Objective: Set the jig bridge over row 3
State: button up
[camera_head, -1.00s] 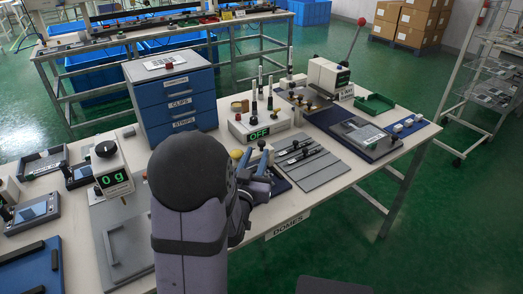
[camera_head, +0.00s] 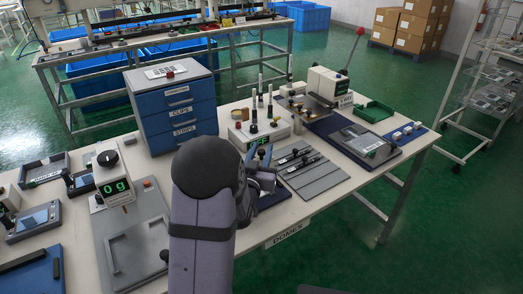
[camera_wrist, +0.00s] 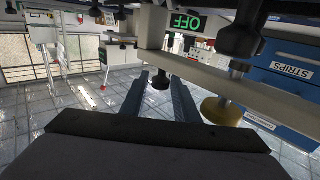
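A grey slotted board (camera_head: 322,182) lies right of my gripper, with dark bars carrying small light parts (camera_head: 299,157) across its back half. I cannot tell which piece is the jig bridge, and row numbers are too small to read. My gripper (camera_head: 261,156) is above the table between the OFF box and the board's left side. In the wrist view, which is upside down, its two blue fingers (camera_wrist: 161,97) are apart. A dark round knob (camera_wrist: 160,81) shows between them; I cannot tell whether it is touched.
The OFF box (camera_head: 281,131) with upright dark-knobbed tools stands just behind my gripper. A blue drawer cabinet (camera_head: 172,108) is at the back left. A lever press (camera_head: 328,83) and a dark tray with a panel (camera_head: 366,143) are to the right.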

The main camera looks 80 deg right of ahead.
grip_shut()
jog(key=shift+s+a+f, duration=0.1)
jog(key=shift+s+a, duration=0.15)
jog(key=shift+s, duration=0.1)
jog(key=shift+s+a+b, duration=0.45)
jog(key=shift+s+a, duration=0.65)
jog(key=shift+a, duration=0.1)
grip_release()
jog(key=shift+r, duration=0.2)
